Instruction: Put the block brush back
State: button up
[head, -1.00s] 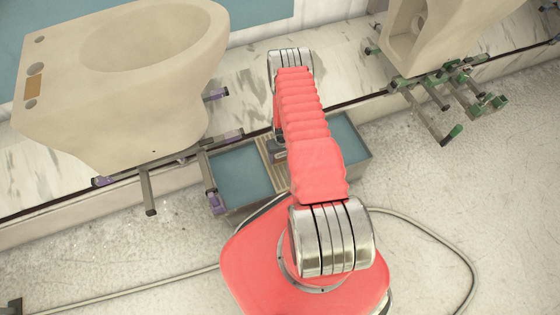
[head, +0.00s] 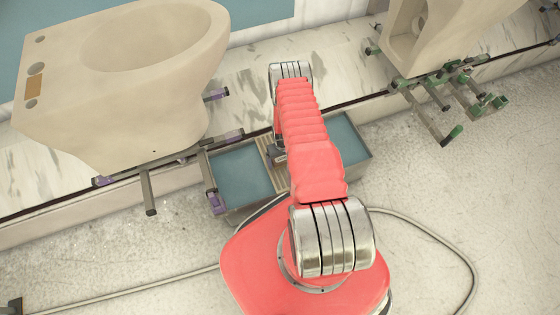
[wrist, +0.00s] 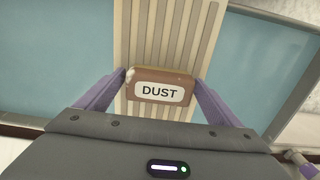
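The block brush (wrist: 160,91), a brown block with a white label reading "DUST", is between the two purple fingers of my gripper (wrist: 161,80). The fingers press on its short ends in the wrist view. Behind it is a pale slatted strip (wrist: 165,35); I cannot tell whether the block touches the slats. Its underside is hidden. In the head view my gripper (head: 278,154) is low over the slatted strip (head: 266,154), partly hidden by my red arm. The strip spans the middle of a grey-walled tray (head: 206,178).
Blue areas (head: 240,172) lie on both sides of the slatted strip. A large beige toilet (head: 150,80) on a clamp carrier (head: 148,190) stands left of the tray. Another beige piece (head: 450,35) with green-tipped clamps (head: 462,85) stands at right. A cable (head: 440,240) lies on the floor.

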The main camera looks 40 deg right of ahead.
aim_at(282, 159)
dwell(0.3)
notch_tip(282, 159, up, 12)
jog(key=shift+r, duration=0.1)
dwell(0.8)
dwell(0.4)
